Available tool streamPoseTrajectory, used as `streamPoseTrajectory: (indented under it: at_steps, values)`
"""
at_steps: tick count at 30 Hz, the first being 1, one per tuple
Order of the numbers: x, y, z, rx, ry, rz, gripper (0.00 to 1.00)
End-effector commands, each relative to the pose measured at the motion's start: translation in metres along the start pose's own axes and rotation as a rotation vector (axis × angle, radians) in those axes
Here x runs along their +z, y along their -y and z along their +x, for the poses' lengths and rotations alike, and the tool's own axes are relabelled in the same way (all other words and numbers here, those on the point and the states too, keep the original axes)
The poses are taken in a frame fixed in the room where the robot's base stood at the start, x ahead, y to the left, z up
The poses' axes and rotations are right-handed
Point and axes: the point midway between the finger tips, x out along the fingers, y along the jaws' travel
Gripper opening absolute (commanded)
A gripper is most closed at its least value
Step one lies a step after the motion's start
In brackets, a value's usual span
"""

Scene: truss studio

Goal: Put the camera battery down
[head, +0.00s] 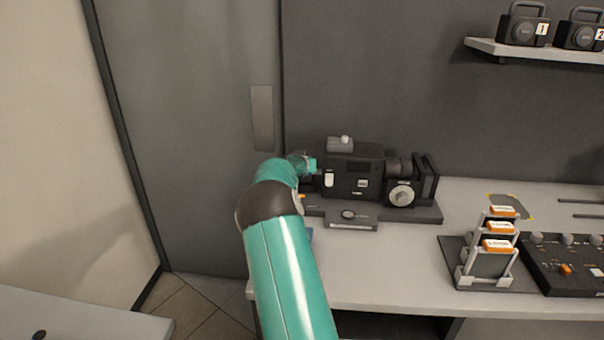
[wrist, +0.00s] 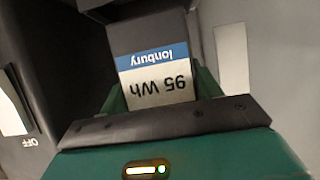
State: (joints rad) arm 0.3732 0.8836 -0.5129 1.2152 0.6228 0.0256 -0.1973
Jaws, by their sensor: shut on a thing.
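The camera battery (wrist: 155,72) shows in the wrist view as a block with a blue and white label reading "ionbury 95 Wh", upside down. My gripper (wrist: 158,92) is shut on it, with teal fingers at both sides of the label. In the head view my gripper (head: 303,165) is at the left end of the black camera (head: 352,172), partly hidden by my arm. The battery is not clearly visible there. Dark surfaces stand close around the battery in the wrist view; I cannot tell whether it touches them.
The camera sits on a dark base on the grey counter (head: 390,265). A rack (head: 487,262) with several orange-and-white pieces and a control panel (head: 565,265) stand to the right. A shelf (head: 560,52) holds black numbered units. The counter front between camera and rack is clear.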

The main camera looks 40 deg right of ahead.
Motion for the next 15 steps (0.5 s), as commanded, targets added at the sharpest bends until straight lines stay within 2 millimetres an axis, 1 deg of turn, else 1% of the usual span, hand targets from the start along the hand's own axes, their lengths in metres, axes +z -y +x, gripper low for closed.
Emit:
streamPoseTrajectory:
  at_steps: [7,15]
  values:
    - [0.027,0.0,0.015,0.0,0.0,0.001,0.22]
    - [0.028,0.001,0.018,0.0,-0.002,0.001,0.22]
